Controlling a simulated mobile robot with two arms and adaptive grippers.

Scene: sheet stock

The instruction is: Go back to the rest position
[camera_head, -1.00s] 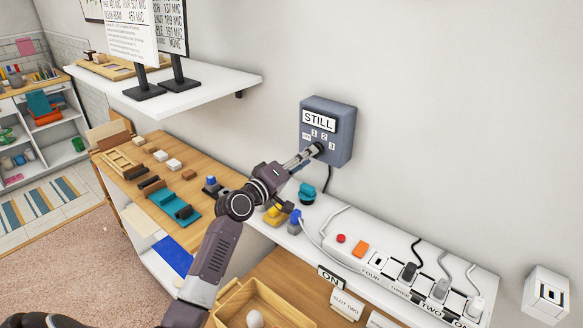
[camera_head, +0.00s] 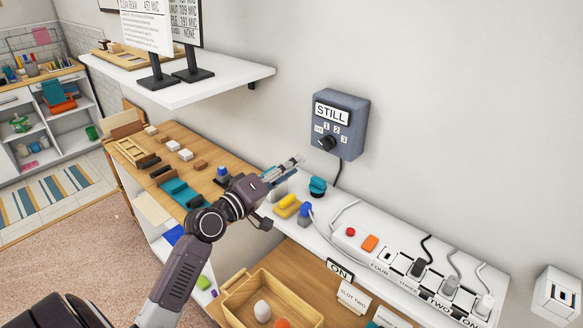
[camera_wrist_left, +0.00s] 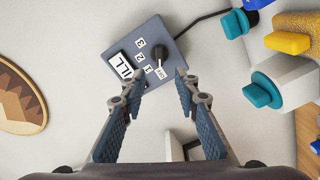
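My left gripper (camera_head: 294,163) is off the wall, to the lower left of the grey switch box (camera_head: 349,123). The box carries a STILL label (camera_head: 331,114), the numbers 1, 2 and 3, and a black knob (camera_head: 327,142). In the left wrist view my left gripper (camera_wrist_left: 158,88) has its two fingers apart with nothing between them, and the box (camera_wrist_left: 148,45) with its knob (camera_wrist_left: 160,73) lies beyond the fingertips. My right gripper is not in view.
Below the box, a white ledge holds a teal plug (camera_head: 318,187), a yellow block (camera_head: 288,201) and a power strip (camera_head: 400,265). A wooden tray (camera_head: 240,298) stands lower down. A white shelf (camera_head: 225,82) juts out at upper left. The carpet at lower left is clear.

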